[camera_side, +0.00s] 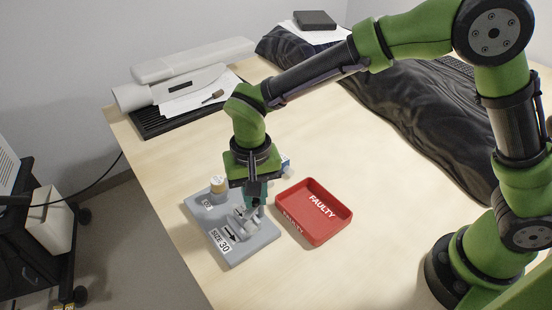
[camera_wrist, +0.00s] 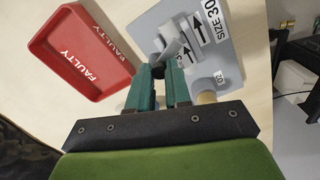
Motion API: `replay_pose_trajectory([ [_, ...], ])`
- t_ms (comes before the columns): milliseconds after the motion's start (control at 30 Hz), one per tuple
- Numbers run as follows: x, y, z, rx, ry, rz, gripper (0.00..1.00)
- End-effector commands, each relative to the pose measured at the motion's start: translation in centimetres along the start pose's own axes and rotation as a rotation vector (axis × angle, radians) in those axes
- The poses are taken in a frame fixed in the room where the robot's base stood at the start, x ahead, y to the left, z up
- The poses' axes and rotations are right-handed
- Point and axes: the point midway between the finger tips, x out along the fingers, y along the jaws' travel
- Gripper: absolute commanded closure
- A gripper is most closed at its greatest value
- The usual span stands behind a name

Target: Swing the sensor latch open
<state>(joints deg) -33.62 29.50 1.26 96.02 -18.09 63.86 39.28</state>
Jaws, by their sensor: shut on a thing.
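The sensor latch (camera_side: 243,222) is a light grey part standing on a grey plate (camera_side: 264,240) marked "SIZE 30" with a black arrow. In the wrist view the latch (camera_wrist: 178,47) lies just beyond my fingertips, beside arrow labels on the plate (camera_wrist: 232,72). My gripper (camera_side: 257,206) is low over the plate, pointing down. In the wrist view the teal fingers of my gripper (camera_wrist: 158,72) are closed on a small dark end piece of the latch. The fingers partly hide the grip, and the latch's exact angle is hard to tell.
A red "FAULTY" tray (camera_side: 338,228) stands right of the plate, close by. A yellow-topped cylinder (camera_side: 218,184) stands at the plate's back, near an "O2" label. A small blue-and-white item (camera_side: 285,162) is behind my gripper. The table front is clear.

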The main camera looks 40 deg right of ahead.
Motion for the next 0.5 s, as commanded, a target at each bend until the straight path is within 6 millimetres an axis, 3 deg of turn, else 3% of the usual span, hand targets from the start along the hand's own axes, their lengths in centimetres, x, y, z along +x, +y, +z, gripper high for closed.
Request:
replay_pose_trajectory([
  [500, -0.13, 0.85, 0.49, -0.49, 0.0, -0.002, 1.0],
])
